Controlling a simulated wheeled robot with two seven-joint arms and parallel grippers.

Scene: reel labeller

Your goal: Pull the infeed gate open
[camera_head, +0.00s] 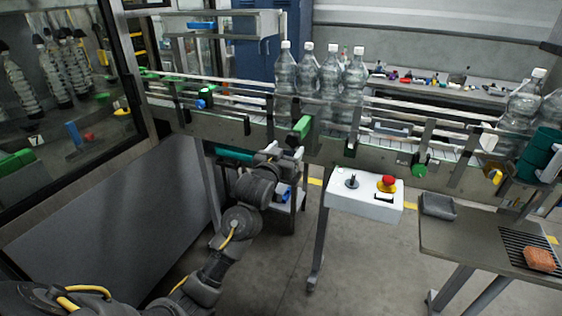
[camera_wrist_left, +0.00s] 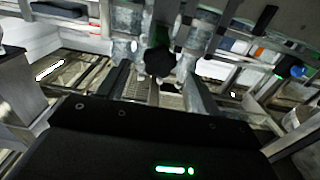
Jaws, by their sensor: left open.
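A green block-shaped handle (camera_head: 301,128) sits on the front side of the conveyor, just below several clear bottles (camera_head: 327,75). I take it to be part of the infeed gate, but the gate itself is hard to make out. My left gripper (camera_head: 290,152) is at the conveyor's front edge, just below and left of this handle. In the left wrist view my open fingers (camera_wrist_left: 163,88) point toward the rails, with a dark knob (camera_wrist_left: 158,61) ahead, between and beyond the tips. Contact cannot be told. My right gripper is not in view.
The conveyor (camera_head: 240,124) runs across, with guide rails and a green knob (camera_head: 419,170). A white control box (camera_head: 365,196) with a red button (camera_head: 387,183) stands to the right of my arm. A glass-walled machine (camera_head: 70,110) is at left. Floor at lower centre is clear.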

